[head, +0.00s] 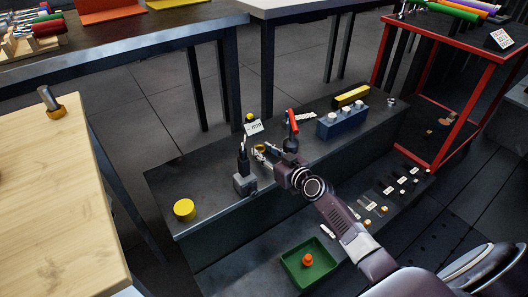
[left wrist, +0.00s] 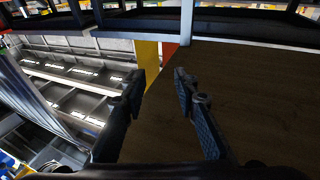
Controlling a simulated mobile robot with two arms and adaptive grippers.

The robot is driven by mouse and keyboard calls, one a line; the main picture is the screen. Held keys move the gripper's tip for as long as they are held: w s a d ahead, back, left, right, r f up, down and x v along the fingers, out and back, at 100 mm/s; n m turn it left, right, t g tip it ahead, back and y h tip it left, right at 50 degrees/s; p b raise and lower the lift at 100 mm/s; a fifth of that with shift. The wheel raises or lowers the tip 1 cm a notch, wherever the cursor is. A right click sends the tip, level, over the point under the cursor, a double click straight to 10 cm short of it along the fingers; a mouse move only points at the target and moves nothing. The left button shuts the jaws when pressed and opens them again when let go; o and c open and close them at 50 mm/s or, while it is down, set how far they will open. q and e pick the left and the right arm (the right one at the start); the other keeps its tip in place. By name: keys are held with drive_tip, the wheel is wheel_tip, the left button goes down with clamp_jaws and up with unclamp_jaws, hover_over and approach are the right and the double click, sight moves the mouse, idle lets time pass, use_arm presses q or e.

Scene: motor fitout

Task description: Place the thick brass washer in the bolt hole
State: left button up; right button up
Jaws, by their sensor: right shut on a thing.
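My right gripper (head: 268,157) reaches in from the lower right in the head view, over the dark bench (head: 215,192). It is shut on a small gold-coloured ring, which looks like the thick brass washer (head: 260,148), at the fingertips. The washer is small and partly covered by the fingers. The bolt hole cannot be made out in either view. My left gripper (left wrist: 160,92) shows only in the left wrist view. Its two dark fingers are apart with nothing between them.
A black and grey device (head: 244,180), a red-handled clamp (head: 291,132) and a blue block (head: 342,123) stand near the right gripper. A yellow cylinder (head: 184,209) stands at the bench's left end. A green tray (head: 309,277) holding an orange piece lies on the lower level.

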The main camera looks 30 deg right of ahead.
drive_tip(key=o, duration=1.2)
drive_tip(key=shift+f, duration=0.1)
